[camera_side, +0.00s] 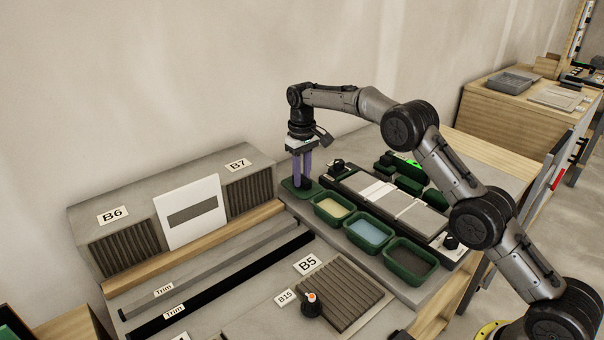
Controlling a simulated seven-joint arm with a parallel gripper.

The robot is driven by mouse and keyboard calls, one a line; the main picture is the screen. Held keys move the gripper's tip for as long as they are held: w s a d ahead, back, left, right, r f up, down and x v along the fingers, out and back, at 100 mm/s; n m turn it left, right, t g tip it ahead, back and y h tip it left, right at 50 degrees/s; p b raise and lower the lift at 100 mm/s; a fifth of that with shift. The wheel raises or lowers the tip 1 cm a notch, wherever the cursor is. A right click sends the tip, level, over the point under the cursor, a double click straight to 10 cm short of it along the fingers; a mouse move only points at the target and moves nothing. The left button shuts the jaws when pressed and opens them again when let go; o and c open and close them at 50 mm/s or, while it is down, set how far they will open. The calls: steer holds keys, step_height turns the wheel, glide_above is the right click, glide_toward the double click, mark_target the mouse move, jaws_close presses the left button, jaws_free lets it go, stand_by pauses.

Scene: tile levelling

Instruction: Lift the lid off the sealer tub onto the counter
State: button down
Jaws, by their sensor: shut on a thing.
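My gripper (302,182), with purple fingers, points straight down at the left end of the row of green tubs. It is shut on the dark green lid (290,189), a flat piece that shows around the fingertips. The grip point itself is too small to make out. I cannot tell whether the lid rests on the counter (345,248) or on a tub beneath it. Beside it stand open green tubs with cream (335,207), blue (370,234) and dark grey (411,259) contents. I cannot tell which is the sealer tub.
A rig with pale tiles (395,200) and black end knobs (450,242) lies behind the tubs. More green bins (408,184) stand beyond it. A grey rack block (130,205) with a white panel (190,213) stands left. A knob-topped tool (311,302) is in front.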

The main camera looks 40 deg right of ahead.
steer(key=shift+f, duration=1.2)
steer(key=shift+c, duration=1.4)
jaws_free()
steer(key=shift+r, duration=4)
